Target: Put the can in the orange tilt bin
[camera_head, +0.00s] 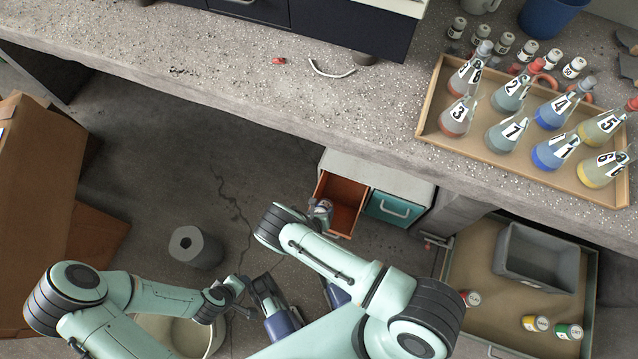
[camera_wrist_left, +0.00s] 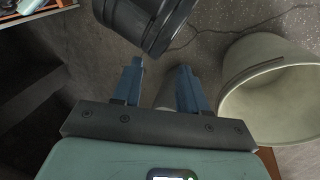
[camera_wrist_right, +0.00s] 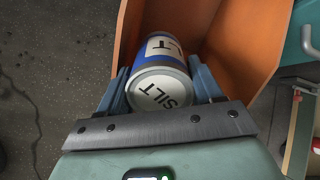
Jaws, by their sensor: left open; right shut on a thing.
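The can (camera_wrist_right: 158,85) is blue and white, with SILT on its label and end. My right gripper (camera_wrist_right: 158,76) is shut around it, a finger on each side. In the right wrist view the can is at the mouth of the open orange tilt bin (camera_wrist_right: 235,30). In the head view the can (camera_head: 322,209) shows at the left side of the orange bin (camera_head: 345,192), under the bench; whether it touches the bin is unclear. My left gripper (camera_wrist_left: 160,78) is open and empty in the left wrist view, with a pale bucket (camera_wrist_left: 285,92) to its right.
A shut teal bin (camera_head: 394,208) adjoins the orange one. A low tray (camera_head: 470,245) at right holds a grey container (camera_head: 540,257) and several cans. The bench (camera_head: 250,85) overhangs the bins and carries a wooden tray (camera_head: 433,110) of flasks. A grey roll (camera_head: 194,246) stands on the floor.

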